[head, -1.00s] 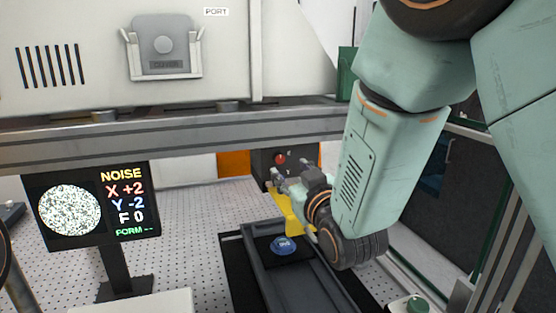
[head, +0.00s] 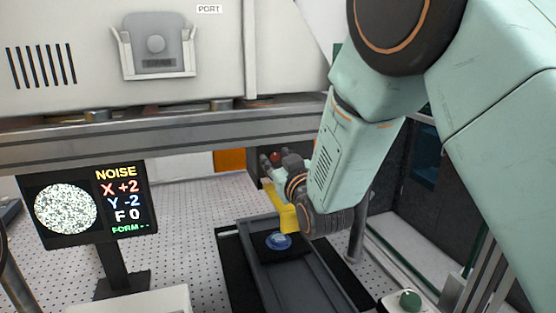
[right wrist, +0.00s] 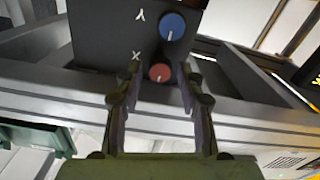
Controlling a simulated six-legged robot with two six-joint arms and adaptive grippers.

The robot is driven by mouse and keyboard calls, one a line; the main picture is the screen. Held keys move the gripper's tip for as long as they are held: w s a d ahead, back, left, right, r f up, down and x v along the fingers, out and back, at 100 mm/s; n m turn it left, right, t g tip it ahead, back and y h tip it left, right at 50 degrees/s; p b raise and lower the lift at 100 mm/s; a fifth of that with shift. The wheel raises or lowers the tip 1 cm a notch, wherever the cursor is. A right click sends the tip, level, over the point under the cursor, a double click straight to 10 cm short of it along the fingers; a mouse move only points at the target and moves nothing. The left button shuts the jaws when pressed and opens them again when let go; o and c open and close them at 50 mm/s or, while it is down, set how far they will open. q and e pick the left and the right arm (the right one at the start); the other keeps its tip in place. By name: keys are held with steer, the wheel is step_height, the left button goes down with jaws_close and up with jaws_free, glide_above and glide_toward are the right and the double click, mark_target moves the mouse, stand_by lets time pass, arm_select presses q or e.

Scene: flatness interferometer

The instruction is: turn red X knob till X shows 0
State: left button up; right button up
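The red X knob (right wrist: 160,72) sits on a dark panel beside an X label, its white pointer downward in the right wrist view. In the head view the red knob (head: 275,156) is mostly hidden behind my right gripper (head: 270,161). That gripper is open, and in the right wrist view its fingers stand apart on either side of the knob; I cannot tell if they touch it. A blue knob (right wrist: 172,26) is above it beside a Y label. The monitor (head: 90,205) reads NOISE, X +2, Y -2, F 0. My left gripper is out of view.
A dark tray (head: 285,280) with a round blue piece (head: 278,241) lies below the gripper. A grey beam (head: 190,143) crosses above the perforated table (head: 195,220). A green button (head: 410,299) is at the lower right. An orange panel (head: 230,160) stands behind.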

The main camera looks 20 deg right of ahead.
steer(key=shift+a, duration=0.1)
steer(key=c, duration=0.3)
jaws_close()
steer(key=shift+f+n+b, duration=0.1)
steer(key=shift+n+b, duration=0.75)
steer(key=shift+n, duration=0.35)
steer(key=shift+n+b, duration=0.35)
steer(key=shift+n, duration=0.45)
steer(key=shift+o, duration=1.4)
jaws_free()
steer(key=o, duration=0.3)
steer(key=shift+s+r, duration=0.2)
steer(key=shift+w, duration=0.1)
